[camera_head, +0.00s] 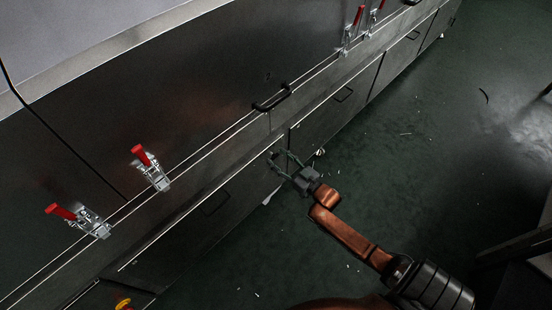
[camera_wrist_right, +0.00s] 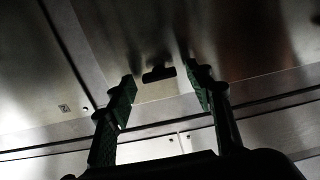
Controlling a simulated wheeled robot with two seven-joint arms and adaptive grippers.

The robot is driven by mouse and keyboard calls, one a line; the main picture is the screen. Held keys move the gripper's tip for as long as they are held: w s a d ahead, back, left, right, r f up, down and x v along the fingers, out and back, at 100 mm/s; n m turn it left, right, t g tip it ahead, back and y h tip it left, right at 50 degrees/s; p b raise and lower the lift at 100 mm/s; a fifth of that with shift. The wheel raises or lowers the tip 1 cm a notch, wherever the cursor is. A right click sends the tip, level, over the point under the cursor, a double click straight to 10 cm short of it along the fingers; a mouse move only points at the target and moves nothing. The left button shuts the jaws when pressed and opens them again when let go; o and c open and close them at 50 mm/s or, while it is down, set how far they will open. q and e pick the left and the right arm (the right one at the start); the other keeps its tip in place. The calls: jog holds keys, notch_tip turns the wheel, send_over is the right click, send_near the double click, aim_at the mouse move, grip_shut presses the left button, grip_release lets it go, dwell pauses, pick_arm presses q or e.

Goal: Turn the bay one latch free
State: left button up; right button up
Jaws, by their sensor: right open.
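Two latches with red levers sit on the steel dryer side at the left: one latch (camera_head: 152,168) and another farther left (camera_head: 82,219). Two more red-levered latches (camera_head: 352,30) stand at the top right. No label shows which is bay one's. My right gripper (camera_head: 282,160) is open and empty, beside the lower panels, to the right of the two left latches and apart from them. In the right wrist view its green fingers (camera_wrist_right: 160,82) stand apart, with a dark handle (camera_wrist_right: 158,73) seen beyond, between them. My left gripper is out of view.
A black bar handle (camera_head: 271,97) projects from the dryer panel (camera_head: 215,95) above my right gripper. Lower doors carry thin handles (camera_head: 343,94). A black cable (camera_head: 60,135) hangs at the left. The green floor (camera_head: 400,150) is mostly open, with small scraps.

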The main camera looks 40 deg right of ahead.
jog(key=shift+w, duration=0.25)
jog(key=shift+c, duration=0.7)
jog(key=c, duration=1)
